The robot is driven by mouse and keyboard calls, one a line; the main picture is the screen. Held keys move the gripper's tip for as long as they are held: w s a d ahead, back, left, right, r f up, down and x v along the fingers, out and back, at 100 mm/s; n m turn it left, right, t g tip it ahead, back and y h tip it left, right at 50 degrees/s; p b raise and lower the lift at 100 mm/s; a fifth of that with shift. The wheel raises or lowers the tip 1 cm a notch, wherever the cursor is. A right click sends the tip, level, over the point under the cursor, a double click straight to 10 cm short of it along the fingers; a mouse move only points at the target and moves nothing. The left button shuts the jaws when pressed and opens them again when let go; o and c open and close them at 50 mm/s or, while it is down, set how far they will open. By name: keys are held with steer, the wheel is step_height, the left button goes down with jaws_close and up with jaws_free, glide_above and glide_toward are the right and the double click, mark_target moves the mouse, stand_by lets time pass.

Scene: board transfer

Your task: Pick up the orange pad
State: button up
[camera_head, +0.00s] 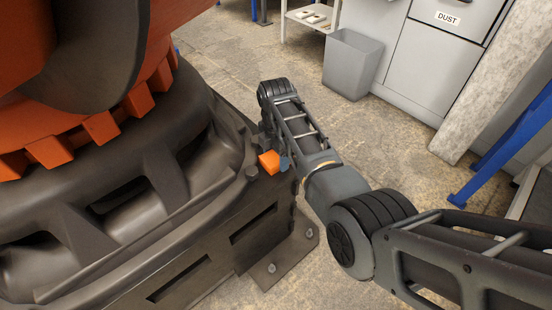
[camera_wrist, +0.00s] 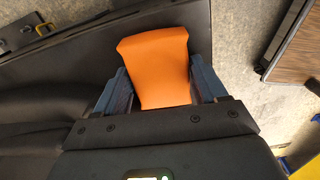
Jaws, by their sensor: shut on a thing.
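The orange pad (camera_wrist: 155,65) shows large in the wrist view, between the two blue-grey fingers of my gripper (camera_wrist: 160,92). The gripper is shut on it, with one finger at each side. In the head view the orange pad (camera_head: 269,161) is a small block at the edge of a big dark machine base. A bit of my gripper (camera_head: 284,163) shows beside it, and my arm hides the rest. I cannot tell whether the pad touches the dark surface under it.
The dark machine base (camera_head: 190,215) with orange parts above fills the left. A grey bin (camera_head: 351,64) stands by a cabinet marked DUST (camera_head: 440,60). A pale slanted post (camera_head: 490,85) and a blue frame (camera_head: 505,145) are at right. The floor (camera_head: 235,50) behind my arm is clear.

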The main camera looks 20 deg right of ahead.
mark_target(278, 158)
steer(key=shift+c, duration=1.4)
steer(key=shift+r, duration=0.5)
steer(key=r+p, duration=0.1)
steer(key=r, duration=0.1)
steer(key=s+r+p, duration=0.1)
steer(key=shift+d+r, duration=0.1)
steer(key=shift+r, duration=0.25)
steer(key=s+d+r+p, duration=0.1)
steer(key=s+r+p, duration=0.2)
steer(key=s+r, duration=0.3)
steer(key=s, duration=0.4)
steer(key=shift+s+d+r, duration=0.15)
steer(key=shift+s, duration=0.15)
